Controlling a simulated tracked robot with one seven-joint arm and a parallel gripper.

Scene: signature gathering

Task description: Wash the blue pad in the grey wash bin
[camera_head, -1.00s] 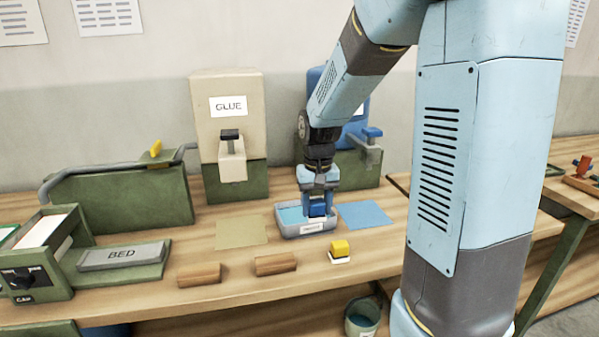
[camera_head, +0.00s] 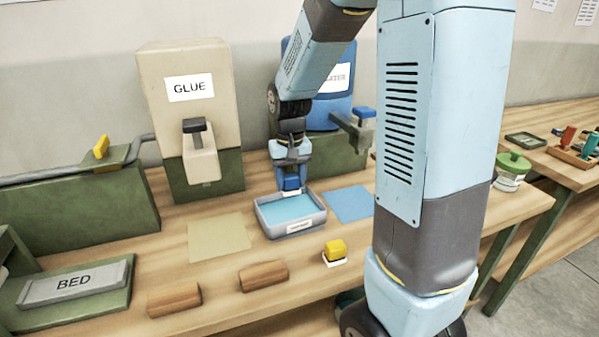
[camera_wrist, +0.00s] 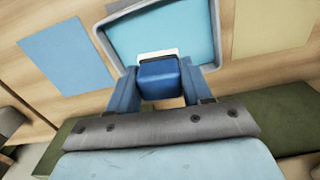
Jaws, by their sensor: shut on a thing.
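The blue pad (camera_head: 291,182) is a blue block with a white base. My gripper (camera_head: 291,177) is shut on it and holds it at the back rim of the grey wash bin. In the wrist view the blue pad (camera_wrist: 159,80) sits between my two blue fingers (camera_wrist: 160,92), with its white edge overlapping the bin's near rim. The grey wash bin (camera_head: 298,228) is a shallow tray with light blue water (camera_head: 288,209) in it; it also shows in the wrist view (camera_wrist: 112,50). Whether the pad touches the rim cannot be told.
A yellow pad (camera_head: 335,249) stands in front of the bin. A tan sheet (camera_head: 219,238) lies left of it and a blue sheet (camera_head: 349,203) right. The glue dispenser (camera_head: 190,110) and blue water dispenser (camera_head: 335,103) stand behind. Two wooden blocks (camera_head: 263,275) lie near the front edge.

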